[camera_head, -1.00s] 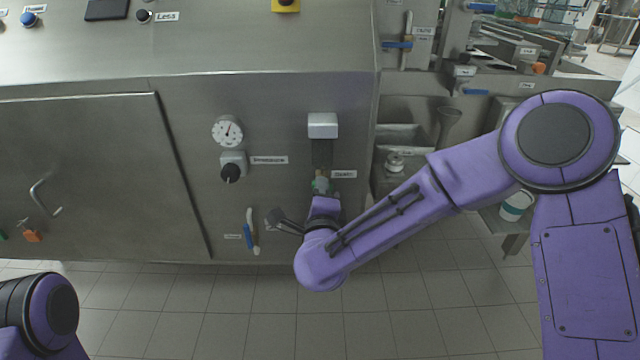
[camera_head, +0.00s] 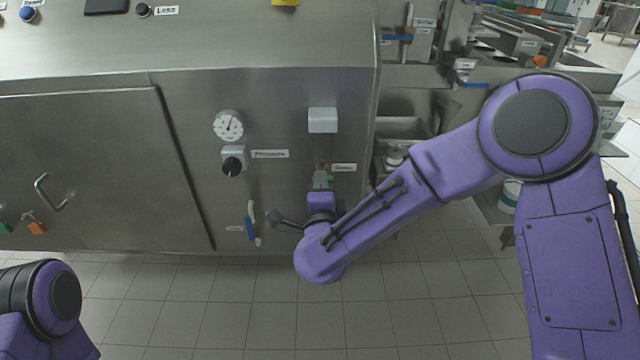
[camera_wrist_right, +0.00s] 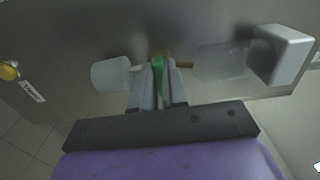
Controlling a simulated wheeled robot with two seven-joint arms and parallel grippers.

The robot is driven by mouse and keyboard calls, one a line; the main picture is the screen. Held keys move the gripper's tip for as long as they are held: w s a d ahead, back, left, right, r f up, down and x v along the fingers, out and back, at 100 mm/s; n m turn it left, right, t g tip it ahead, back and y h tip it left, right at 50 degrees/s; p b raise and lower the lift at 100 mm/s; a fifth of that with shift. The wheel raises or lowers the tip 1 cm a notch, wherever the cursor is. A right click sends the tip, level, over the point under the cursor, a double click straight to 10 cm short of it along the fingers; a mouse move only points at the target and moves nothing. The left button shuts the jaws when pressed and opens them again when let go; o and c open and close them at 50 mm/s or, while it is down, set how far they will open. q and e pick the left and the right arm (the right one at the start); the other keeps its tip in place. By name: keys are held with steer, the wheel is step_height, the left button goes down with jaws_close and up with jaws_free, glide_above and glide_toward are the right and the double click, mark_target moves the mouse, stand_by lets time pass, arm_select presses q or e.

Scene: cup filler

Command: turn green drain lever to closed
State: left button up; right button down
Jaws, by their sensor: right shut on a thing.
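The green drain lever (camera_wrist_right: 158,63) shows in the right wrist view as a green strip between the fingertips, in front of a brass-coloured valve fitting (camera_wrist_right: 172,62). My right gripper (camera_wrist_right: 163,80) is shut on the lever, its two grey fingers on either side of it. In the head view the right gripper (camera_head: 320,180) is at the machine's front panel, below a white-grey box (camera_head: 322,120). A little green (camera_head: 330,180) shows at its right side there. The gripper and purple wrist hide most of the lever and valve. My left gripper is out of view.
A pressure gauge (camera_head: 228,125) and black knob (camera_head: 233,166) are left of my right gripper. A blue-handled lever (camera_head: 250,228) hangs lower left. A steel sink bay (camera_head: 404,128) lies right of the panel. The tiled floor below is clear.

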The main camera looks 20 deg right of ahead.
steer(key=c, duration=1.2)
jaws_free()
steer(key=shift+o, duration=0.2)
steer(key=v, duration=1)
steer(key=shift+s, duration=0.25)
